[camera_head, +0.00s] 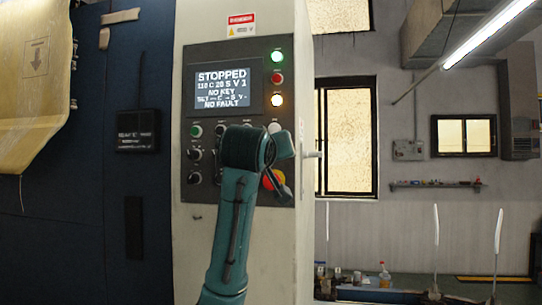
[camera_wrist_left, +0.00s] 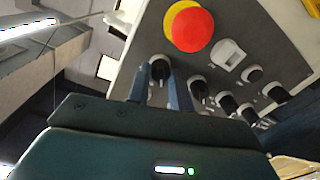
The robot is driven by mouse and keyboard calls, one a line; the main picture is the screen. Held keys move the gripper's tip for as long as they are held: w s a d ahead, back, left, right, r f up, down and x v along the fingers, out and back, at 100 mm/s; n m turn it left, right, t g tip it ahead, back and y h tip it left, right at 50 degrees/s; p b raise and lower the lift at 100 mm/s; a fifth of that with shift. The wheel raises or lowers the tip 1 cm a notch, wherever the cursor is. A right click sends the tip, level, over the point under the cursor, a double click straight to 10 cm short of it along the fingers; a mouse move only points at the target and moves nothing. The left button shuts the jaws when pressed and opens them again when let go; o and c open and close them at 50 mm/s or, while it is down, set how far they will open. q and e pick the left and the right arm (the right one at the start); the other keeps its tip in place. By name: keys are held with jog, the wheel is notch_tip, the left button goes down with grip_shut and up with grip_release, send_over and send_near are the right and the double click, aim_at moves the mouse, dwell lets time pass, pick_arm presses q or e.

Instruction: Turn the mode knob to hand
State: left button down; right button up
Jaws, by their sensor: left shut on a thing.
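The control panel (camera_head: 232,48) is a dark plate on a pale cabinet. Its display (camera_head: 222,90) reads STOPPED, NO KEY and NO FAULT. My left gripper (camera_wrist_left: 159,85) has its two fingers on either side of a black knob (camera_wrist_left: 160,68) at the panel's edge and is shut on it. Labels are unreadable, so I cannot tell which knob is the mode knob. Several other black knobs, one of them here (camera_wrist_left: 198,90), sit beside it in the wrist view. In the head view my left arm covers the lower panel and hides the held knob. My right gripper is out of view.
A red emergency stop button (camera_wrist_left: 193,30) on a yellow base is close to the left fingers. Two black knobs are uncovered at the panel's left, including this knob (camera_head: 194,178).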

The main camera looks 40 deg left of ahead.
pick_arm(q)
jog(key=shift+n, duration=1.2)
jog(key=c, duration=1.3)
grip_release()
jog(key=shift+o, duration=0.2)
jog(key=shift+s, duration=0.1)
jog(key=b+v, duration=0.2)
jog(key=v, duration=1.1)
